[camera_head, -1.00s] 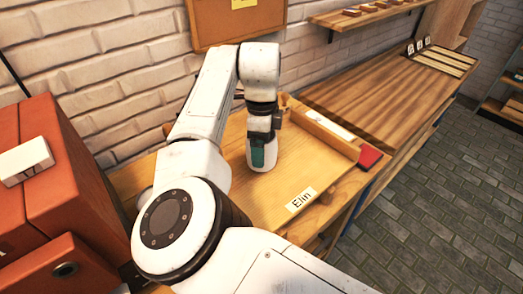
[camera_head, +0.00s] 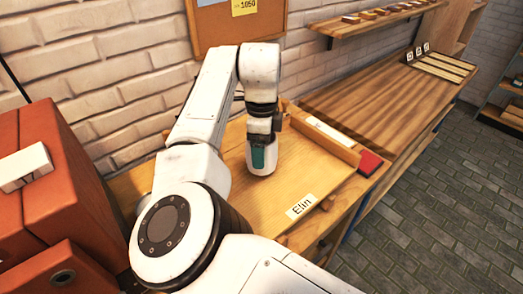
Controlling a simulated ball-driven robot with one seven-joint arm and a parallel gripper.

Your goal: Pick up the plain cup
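A white, plain-looking cup (camera_head: 262,171) stands on the wooden worktop labelled "Elin" (camera_head: 285,178). My gripper (camera_head: 262,157) points straight down at it, and its teal finger overlaps the cup's near side. The arm's end and that finger hide the cup's upper part. I cannot tell whether the fingers are closed on the cup or only beside it.
Orange-red boxes (camera_head: 90,190) stand close on the left. A raised wooden ledge (camera_head: 325,138), a white strip (camera_head: 328,131) and a red pad (camera_head: 370,163) lie right of the cup. A brick wall is behind. The worktop in front of the cup is clear.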

